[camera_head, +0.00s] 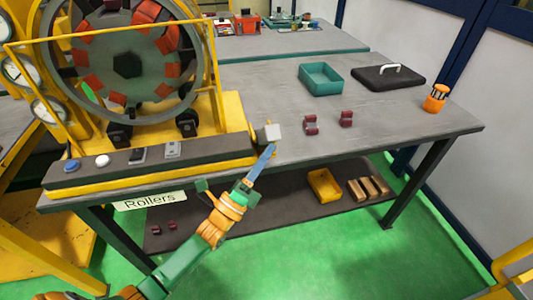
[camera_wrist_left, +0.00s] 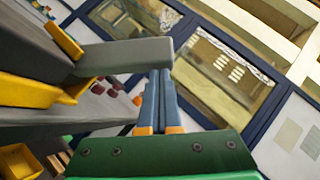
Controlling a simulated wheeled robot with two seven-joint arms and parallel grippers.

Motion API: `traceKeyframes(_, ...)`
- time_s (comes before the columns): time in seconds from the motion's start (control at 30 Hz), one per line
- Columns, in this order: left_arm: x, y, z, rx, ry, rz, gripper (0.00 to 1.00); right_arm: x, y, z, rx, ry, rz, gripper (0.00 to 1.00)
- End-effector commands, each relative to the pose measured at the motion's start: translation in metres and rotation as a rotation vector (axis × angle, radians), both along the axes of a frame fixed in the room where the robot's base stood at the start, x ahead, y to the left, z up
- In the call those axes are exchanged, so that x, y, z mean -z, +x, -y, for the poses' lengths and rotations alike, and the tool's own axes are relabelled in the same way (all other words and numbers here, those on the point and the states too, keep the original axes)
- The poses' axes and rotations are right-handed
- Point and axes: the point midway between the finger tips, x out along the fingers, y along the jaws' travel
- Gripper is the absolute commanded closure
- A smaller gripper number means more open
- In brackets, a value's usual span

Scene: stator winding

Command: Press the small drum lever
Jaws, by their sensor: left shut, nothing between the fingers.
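A pale grey lever (camera_head: 269,134) sticks out at the right end of the dark console. It also shows in the left wrist view (camera_wrist_left: 125,58) as a long grey bar beside a yellow bracket. My left gripper (camera_head: 268,150) is shut and empty, its blue fingers pointing up at the lever's end. In the left wrist view the closed fingertips (camera_wrist_left: 160,74) meet the lever's free end in the picture; I cannot tell whether they touch it. The large drum (camera_head: 128,65) with red blocks stands behind the console. My right gripper is out of view.
The console (camera_head: 150,165) carries a blue button (camera_head: 72,166), a white button (camera_head: 102,161) and two switches. A teal tray (camera_head: 320,77), a black case (camera_head: 388,77), dark red pieces (camera_head: 311,125) and an orange container (camera_head: 435,98) stand on the grey table. Its front right is clear.

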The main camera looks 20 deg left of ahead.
Motion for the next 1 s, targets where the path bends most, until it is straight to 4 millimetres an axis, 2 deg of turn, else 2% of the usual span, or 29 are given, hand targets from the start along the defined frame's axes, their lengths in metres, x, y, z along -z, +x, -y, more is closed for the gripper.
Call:
traceKeyframes(0.4, -0.044, 0.019, -0.013, -0.002, -0.146, -0.211, 1.0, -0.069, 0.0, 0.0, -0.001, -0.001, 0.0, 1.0)
traceKeyframes(0.73, -0.064, 0.047, -0.032, -0.003, -0.145, -0.214, 1.0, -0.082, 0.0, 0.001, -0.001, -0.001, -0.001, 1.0)
traceKeyframes(1.0, -0.074, 0.066, -0.045, -0.003, -0.223, -0.33, 1.0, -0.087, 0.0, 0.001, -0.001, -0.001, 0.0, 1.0)
